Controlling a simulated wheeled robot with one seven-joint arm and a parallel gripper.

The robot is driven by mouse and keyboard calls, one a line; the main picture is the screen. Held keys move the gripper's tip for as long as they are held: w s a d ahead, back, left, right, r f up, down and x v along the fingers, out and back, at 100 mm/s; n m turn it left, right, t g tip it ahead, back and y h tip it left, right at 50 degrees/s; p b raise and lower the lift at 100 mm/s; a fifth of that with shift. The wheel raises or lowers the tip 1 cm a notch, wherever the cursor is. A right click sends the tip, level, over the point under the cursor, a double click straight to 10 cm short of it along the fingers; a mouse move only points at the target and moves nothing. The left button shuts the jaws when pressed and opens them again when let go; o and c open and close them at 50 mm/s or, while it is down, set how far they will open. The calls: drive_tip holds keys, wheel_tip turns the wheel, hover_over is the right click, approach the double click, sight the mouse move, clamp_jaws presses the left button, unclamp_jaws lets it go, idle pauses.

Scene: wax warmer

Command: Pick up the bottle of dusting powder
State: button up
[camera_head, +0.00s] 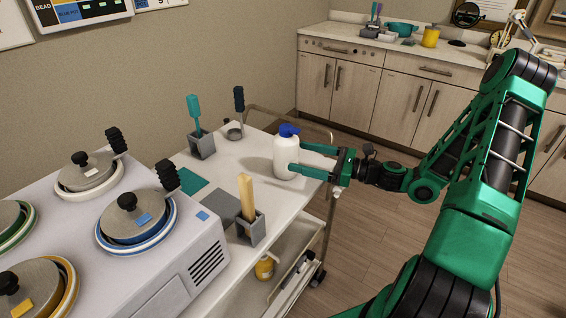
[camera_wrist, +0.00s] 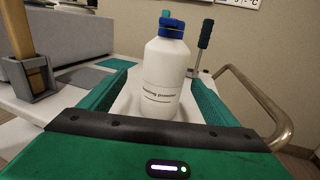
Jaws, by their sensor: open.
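The bottle of dusting powder (camera_head: 286,158) is white with a blue cap and stands upright on the cart top near its far right end. In the wrist view my gripper (camera_wrist: 158,88) shows a gap between each finger and the bottle's upper part. Contact lower down cannot be told.
A grey holder with wooden sticks (camera_head: 250,222) stands nearer on the cart. Another grey holder with a teal spatula (camera_head: 201,143) stands behind. A wax warmer (camera_head: 170,255) with lidded pots fills the left. A metal rail (camera_wrist: 262,100) curves along the cart's end.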

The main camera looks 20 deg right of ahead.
sight(297, 155)
drive_tip(key=x, duration=0.5)
drive_tip(key=shift+w+d+r+x, duration=0.1)
drive_tip(key=shift+x, duration=0.8)
drive_tip(key=shift+w+d+r+x, duration=0.1)
drive_tip(key=shift+x, duration=0.75)
drive_tip(key=shift+w+d+r+x, duration=0.1)
drive_tip(key=shift+x, duration=0.8)
drive_tip(key=c, duration=1.3)
drive_tip(key=shift+r, duration=0.7)
wheel_tip(297, 155, up, 2)
drive_tip(key=shift+r, duration=0.2)
drive_tip(key=s+a+r, duration=0.2)
drive_tip(key=a, duration=0.1)
drive_tip(key=s+a+r, duration=0.2)
drive_tip(key=a, duration=0.1)
drive_tip(key=s+a+r, duration=0.3)
drive_tip(key=shift+a+r, duration=0.1)
drive_tip(key=shift+a, duration=0.1)
